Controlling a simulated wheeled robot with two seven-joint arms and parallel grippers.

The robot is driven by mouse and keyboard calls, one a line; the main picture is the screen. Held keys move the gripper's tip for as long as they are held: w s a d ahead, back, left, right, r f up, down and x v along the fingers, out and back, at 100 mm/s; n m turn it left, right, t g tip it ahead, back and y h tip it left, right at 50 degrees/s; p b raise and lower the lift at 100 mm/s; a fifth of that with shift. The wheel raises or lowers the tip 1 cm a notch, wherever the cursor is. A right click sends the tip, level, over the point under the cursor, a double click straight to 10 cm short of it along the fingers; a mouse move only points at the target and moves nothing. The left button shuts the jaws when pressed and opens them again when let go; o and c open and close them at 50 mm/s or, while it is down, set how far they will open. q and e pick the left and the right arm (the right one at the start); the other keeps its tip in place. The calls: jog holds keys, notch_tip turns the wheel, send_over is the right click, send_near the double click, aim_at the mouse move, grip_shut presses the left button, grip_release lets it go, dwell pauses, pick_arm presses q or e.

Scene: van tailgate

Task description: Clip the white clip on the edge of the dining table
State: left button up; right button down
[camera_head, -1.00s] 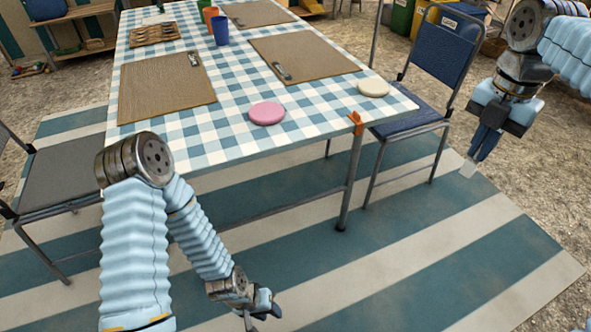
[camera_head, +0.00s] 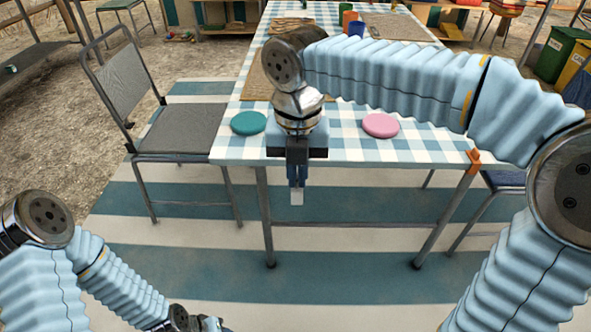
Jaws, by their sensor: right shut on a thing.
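The dining table (camera_head: 345,153) has a blue and white checked cover, and its near edge runs across the middle of the head view. My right gripper (camera_head: 297,184) points down just in front of that edge, left of its middle. It is shut on the white clip (camera_head: 297,198), which hangs below the fingertips, lower than the table top in the picture. Whether the clip touches the table cannot be told. An orange clip (camera_head: 474,160) sits on the near right corner. My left gripper (camera_head: 205,325) is at the bottom edge, partly cut off; its fingers are unclear.
A teal disc (camera_head: 249,123) and a pink disc (camera_head: 381,125) lie near the table's front edge. A grey chair (camera_head: 185,130) stands at the left, a blue chair (camera_head: 505,181) at the right. Striped floor (camera_head: 340,260) in front is clear.

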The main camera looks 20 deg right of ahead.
jog(key=w+d+f, duration=0.2)
jog(key=w, duration=0.5)
jog(key=shift+w+d+f+p, duration=0.15)
jog(key=shift+w+f+p, duration=0.1)
jog(key=shift+f+p, duration=0.15)
dwell(0.4)
jog(key=shift+s, duration=0.2)
jog(key=shift+w+p, duration=0.15)
jog(key=shift+p, duration=0.15)
dwell(0.3)
jog(key=shift+w+d+p, duration=0.2)
jog(key=shift+w+p, duration=0.3)
jog(key=shift+w, duration=0.15)
jog(key=shift+w, duration=0.1)
